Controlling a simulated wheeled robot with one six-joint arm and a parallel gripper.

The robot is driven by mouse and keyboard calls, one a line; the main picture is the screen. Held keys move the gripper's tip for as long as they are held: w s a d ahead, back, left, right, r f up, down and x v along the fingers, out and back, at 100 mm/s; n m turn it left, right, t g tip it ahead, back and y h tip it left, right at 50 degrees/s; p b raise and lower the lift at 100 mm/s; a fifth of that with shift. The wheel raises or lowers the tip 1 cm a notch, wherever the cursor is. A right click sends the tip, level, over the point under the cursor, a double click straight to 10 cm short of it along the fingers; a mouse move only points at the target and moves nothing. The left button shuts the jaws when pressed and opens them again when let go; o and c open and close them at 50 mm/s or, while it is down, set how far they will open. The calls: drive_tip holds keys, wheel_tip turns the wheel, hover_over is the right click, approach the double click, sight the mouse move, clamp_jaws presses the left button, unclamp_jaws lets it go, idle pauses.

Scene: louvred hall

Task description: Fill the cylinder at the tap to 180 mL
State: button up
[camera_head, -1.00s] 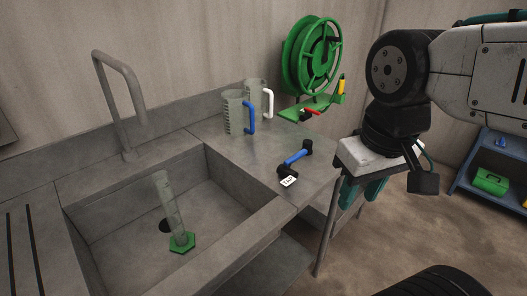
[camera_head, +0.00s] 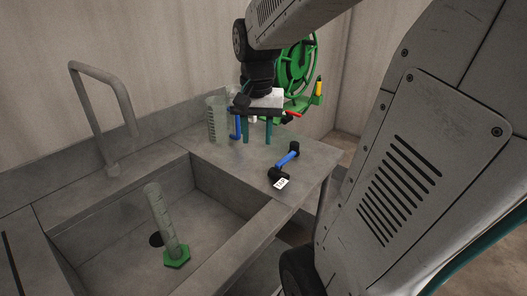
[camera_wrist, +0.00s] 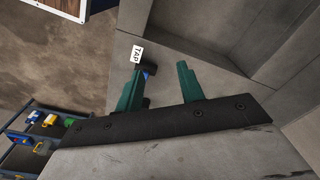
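The clear measuring cylinder (camera_head: 162,220) with a green hexagonal base stands in the sink (camera_head: 110,254) beside the dark drain hole. The grey tap spout (camera_head: 100,76) arches up behind the sink; its mouth is left of the cylinder in the picture. No water shows. The tap handle (camera_head: 288,160), a blue bar with black ends and a white TAP tag (camera_head: 281,184), is on the counter right of the sink. My gripper (camera_head: 257,141) is open and empty above the counter, behind the handle. In the wrist view, the handle (camera_wrist: 147,71) is partly hidden by a teal finger of my gripper (camera_wrist: 158,80).
A jug with a blue handle (camera_head: 217,119) stands on the counter (camera_head: 222,158) beside my gripper; the white-handled jug is mostly hidden behind it. A green hose reel (camera_head: 297,65) is on the wall. In the wrist view a shelf (camera_wrist: 22,146) holds small coloured items.

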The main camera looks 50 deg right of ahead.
sight(290, 155)
drive_tip(key=d+f+m, duration=0.1)
drive_tip(key=d+m, duration=0.1)
drive_tip(key=d, duration=0.3)
drive_tip(key=d+f+m, duration=0.2)
drive_tip(key=d, duration=0.3)
drive_tip(key=w+d+f+m, duration=0.1)
drive_tip(key=d+f+m, duration=0.1)
drive_tip(key=d, duration=0.3)
drive_tip(key=shift+w+m+g, duration=0.1)
drive_tip(key=shift+m+g, duration=0.2)
drive_tip(key=shift+d+f, duration=0.25)
drive_tip(key=shift+f, duration=0.05)
drive_tip(key=shift+a+f, duration=0.1)
drive_tip(key=shift+f, duration=4.65)
clamp_jaws()
